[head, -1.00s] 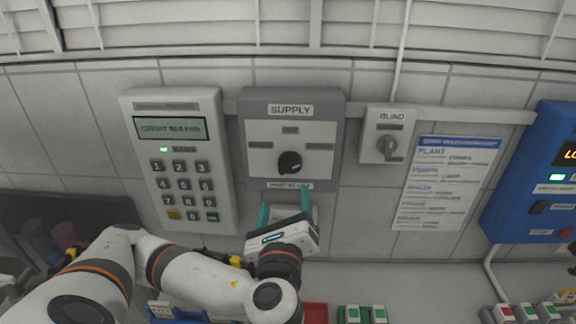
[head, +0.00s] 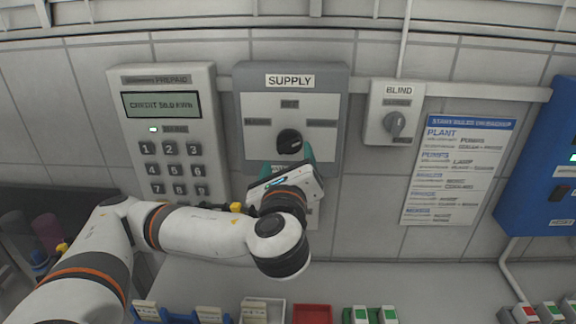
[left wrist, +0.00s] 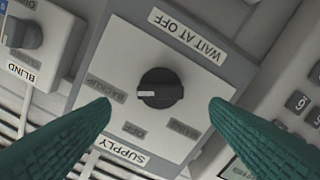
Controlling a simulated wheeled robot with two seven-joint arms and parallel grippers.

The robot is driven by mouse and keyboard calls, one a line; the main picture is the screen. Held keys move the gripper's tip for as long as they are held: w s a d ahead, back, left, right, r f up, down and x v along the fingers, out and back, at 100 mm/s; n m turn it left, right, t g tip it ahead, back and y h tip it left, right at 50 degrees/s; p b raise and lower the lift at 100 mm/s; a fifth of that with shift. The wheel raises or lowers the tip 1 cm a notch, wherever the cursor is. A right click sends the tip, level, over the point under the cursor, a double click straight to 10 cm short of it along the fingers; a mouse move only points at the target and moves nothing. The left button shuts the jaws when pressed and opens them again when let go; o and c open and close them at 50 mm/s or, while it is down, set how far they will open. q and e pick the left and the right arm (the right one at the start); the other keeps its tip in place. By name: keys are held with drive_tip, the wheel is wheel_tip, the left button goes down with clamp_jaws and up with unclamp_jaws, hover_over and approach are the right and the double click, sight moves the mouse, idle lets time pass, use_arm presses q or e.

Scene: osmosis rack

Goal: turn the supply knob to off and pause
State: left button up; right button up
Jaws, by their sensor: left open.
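The grey supply panel (head: 341,110) hangs on the wall with a black round supply knob (head: 289,141) on its white plate. In the left wrist view the panel appears upside down, and the knob (left wrist: 160,87) has a white mark pointing left, toward the BACKUP label (left wrist: 104,88). The OFF label (left wrist: 133,130) is also visible there. My left gripper (head: 287,160) is just below the knob in the head view. Its green fingers (left wrist: 160,104) are open, one on each side of the knob and apart from it. My right gripper is out of view.
A prepaid keypad meter (head: 168,140) is left of the panel. A blind switch box (head: 395,112), a rules sheet (head: 458,170) and a blue unit (head: 545,170) are to the right. Coloured trays and blocks stand on the counter (head: 400,278) below.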

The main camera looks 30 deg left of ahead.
sight(288, 146)
use_arm(q)
drive_tip(key=p+x, duration=0.1)
drive_tip(key=x, duration=0.4)
drive_tip(key=shift+w+a+r, duration=0.1)
drive_tip(key=shift+a+r, duration=0.05)
drive_tip(key=shift+w+a, duration=0.2)
drive_tip(key=shift+w, duration=0.2)
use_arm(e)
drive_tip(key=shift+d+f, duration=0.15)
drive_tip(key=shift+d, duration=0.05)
use_arm(q)
drive_tip(key=c, duration=1)
drive_tip(key=shift+o, duration=0.2)
